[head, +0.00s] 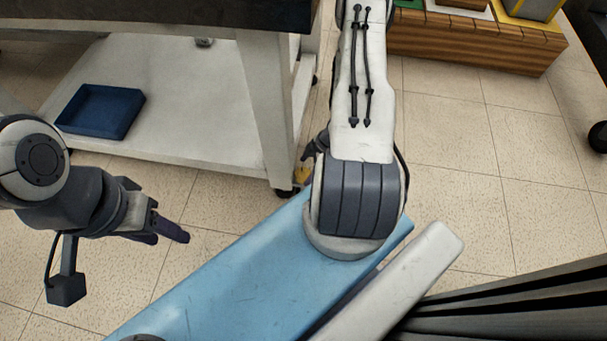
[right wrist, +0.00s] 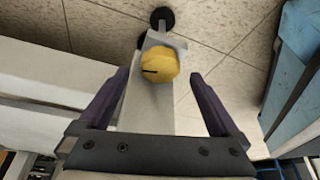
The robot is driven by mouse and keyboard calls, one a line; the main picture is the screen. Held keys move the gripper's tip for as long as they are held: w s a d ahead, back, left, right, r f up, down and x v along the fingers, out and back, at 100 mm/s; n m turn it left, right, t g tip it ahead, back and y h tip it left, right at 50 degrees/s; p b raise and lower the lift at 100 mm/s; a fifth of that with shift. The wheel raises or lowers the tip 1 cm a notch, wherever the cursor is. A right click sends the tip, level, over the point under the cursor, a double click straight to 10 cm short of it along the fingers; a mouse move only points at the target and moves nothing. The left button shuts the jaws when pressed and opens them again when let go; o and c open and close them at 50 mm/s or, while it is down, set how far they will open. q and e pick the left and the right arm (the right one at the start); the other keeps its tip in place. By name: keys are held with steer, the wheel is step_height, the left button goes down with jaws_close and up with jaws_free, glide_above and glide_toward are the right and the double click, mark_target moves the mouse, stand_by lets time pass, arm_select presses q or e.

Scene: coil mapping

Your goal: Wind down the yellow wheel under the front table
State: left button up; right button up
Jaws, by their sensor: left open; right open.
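The yellow wheel (right wrist: 160,68) shows in the right wrist view, low on a white leg of the front table (head: 268,100), beside a black foot. In the head view only a small yellow patch of the wheel (head: 303,173) shows beside my right arm. My right gripper (right wrist: 158,78) is open, its two purple fingers on either side of the wheel in the picture, with gaps on both sides. Whether the wheel is between the fingertips in depth I cannot tell. In the head view my right arm hides most of that gripper. My left gripper (head: 170,236) is open and empty over the floor.
A blue tray (head: 100,110) lies on the table's white lower shelf (head: 190,130). A wooden-sided stand (head: 470,45) is at the back right. Tiled floor (head: 480,150) is clear to the right of my right arm.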

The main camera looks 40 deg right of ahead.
mark_target(302, 175)
steer(key=shift+b+x, duration=0.4)
steer(key=shift+x, duration=0.85)
steer(key=c, duration=1.4)
steer(key=shift+o, duration=0.2)
steer(key=shift+s+m, duration=0.1)
steer(key=shift+m, duration=0.2)
steer(key=m+h+p, duration=0.1)
steer(key=m+p, duration=0.1)
steer(key=m, duration=0.1)
steer(key=shift+s+a+r+t, duration=0.1)
steer(key=shift+a+r+t, duration=0.05)
steer(key=shift+t, duration=0.25)
steer(key=shift+m+t+h+p, duration=0.2)
steer(key=shift+m+h+p, duration=0.15)
steer(key=shift+m+p, duration=0.45)
steer(key=shift+m+t+h+p, duration=0.2)
steer(key=shift+m+h+p, duration=0.15)
steer(key=shift+m, duration=0.85)
